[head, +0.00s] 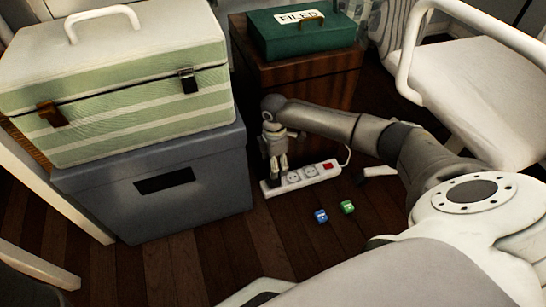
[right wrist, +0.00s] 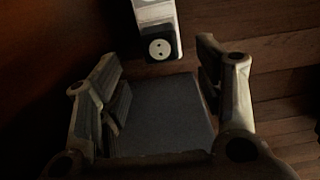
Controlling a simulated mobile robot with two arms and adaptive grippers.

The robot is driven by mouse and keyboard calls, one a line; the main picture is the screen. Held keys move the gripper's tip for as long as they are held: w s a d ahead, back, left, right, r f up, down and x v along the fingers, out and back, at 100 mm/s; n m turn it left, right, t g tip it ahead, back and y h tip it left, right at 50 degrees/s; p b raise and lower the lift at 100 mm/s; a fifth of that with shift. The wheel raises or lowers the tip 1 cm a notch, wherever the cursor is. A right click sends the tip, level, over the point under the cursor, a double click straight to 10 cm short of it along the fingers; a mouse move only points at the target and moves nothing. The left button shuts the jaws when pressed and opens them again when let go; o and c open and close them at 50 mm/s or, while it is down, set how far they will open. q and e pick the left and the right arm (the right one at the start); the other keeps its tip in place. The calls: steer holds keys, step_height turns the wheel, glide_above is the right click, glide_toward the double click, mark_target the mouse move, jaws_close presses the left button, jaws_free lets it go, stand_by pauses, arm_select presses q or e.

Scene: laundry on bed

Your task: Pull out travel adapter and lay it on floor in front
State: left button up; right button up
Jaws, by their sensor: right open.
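A white power strip (head: 318,172) with a red switch lies on the floor beside the grey box. It also shows in the right wrist view (right wrist: 157,15), with one round socket in plain sight. My right gripper (head: 277,172) points down over the strip's left end. The gripper mostly hides this end in the head view. My left gripper is not in view.
A grey storage box (head: 190,212) with a striped green case (head: 130,95) on top stands at left. A wooden cabinet (head: 325,78) with a green file box (head: 300,35) stands behind. Blue (head: 321,216) and green (head: 347,207) dice lie in front. A white chair (head: 480,90) stands right.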

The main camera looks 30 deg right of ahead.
steer(key=shift+f+b, duration=2.9)
steer(key=shift+b, duration=0.55)
steer(key=shift+f, duration=1.6)
steer(key=shift+r, duration=0.1)
steer(key=shift+p, duration=0.6)
steer(key=shift+p, duration=0.45)
